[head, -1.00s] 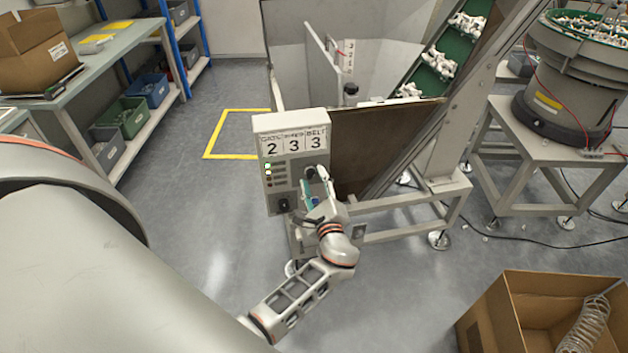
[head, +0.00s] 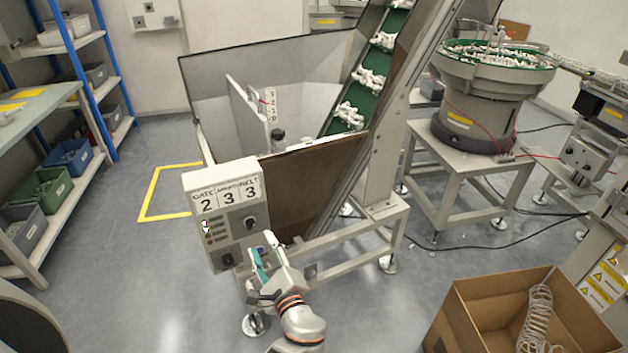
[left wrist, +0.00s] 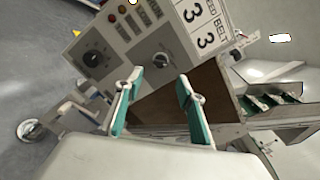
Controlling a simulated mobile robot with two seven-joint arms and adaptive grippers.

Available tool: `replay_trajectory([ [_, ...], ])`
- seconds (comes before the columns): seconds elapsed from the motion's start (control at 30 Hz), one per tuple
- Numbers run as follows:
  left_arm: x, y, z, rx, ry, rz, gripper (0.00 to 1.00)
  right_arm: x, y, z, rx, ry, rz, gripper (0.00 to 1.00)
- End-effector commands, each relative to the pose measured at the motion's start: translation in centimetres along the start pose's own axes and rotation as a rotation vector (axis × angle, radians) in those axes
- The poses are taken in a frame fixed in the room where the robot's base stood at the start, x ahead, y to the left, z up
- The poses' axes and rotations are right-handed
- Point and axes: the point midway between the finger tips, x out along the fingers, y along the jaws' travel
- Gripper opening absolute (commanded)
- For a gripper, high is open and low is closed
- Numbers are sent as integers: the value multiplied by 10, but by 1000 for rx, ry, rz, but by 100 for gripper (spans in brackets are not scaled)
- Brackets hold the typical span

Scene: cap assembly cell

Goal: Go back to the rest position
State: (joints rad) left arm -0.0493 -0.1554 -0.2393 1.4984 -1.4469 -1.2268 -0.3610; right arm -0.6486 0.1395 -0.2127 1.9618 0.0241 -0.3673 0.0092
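My left gripper (head: 264,260) is in front of the lower right of the grey control box (head: 225,232), below the black knob (head: 251,222) on its right side. The left gripper also shows in the left wrist view (left wrist: 158,85), with its two green-padded fingers apart and nothing between them. The box face with its dials (left wrist: 92,60) lies beyond the fingertips there, and I see no contact. The box carries number cards 2, 3, 3. My right gripper is in neither view.
The hopper (head: 318,190) with its green inclined belt stands behind the box. A bowl feeder (head: 483,100) is on a stand to the right. An open cardboard box (head: 470,325) is at lower right. Shelves (head: 75,200) line the left. Floor between is clear.

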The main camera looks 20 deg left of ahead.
Motion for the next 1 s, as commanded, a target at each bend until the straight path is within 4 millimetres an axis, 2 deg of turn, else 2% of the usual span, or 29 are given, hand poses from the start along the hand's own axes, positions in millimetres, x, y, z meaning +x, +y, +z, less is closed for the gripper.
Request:
replay_trajectory([
  [0.07,0,1,0,-1,2,1,39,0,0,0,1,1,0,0],
  [0.17,-2,12,-6,-30,37,20,39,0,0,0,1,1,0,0],
  [0.27,-9,44,-23,-126,137,78,39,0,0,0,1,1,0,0],
  [0.33,-21,75,-40,-240,242,144,39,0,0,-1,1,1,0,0],
  [0.4,-40,106,-58,-383,358,226,39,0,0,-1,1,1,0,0],
  [0.5,-74,138,-79,-609,513,351,39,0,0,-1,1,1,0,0],
  [0.6,-112,156,-90,-847,646,483,39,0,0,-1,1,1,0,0],
  [0.7,-151,162,-92,-1091,754,620,39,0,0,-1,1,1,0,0],
  [0.8,-182,160,-85,-1311,828,744,39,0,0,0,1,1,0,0],
  [0.9,-203,153,-76,-1487,871,842,39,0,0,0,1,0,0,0],
  [1.0,-215,148,-68,-1598,891,905,39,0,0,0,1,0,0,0],
])
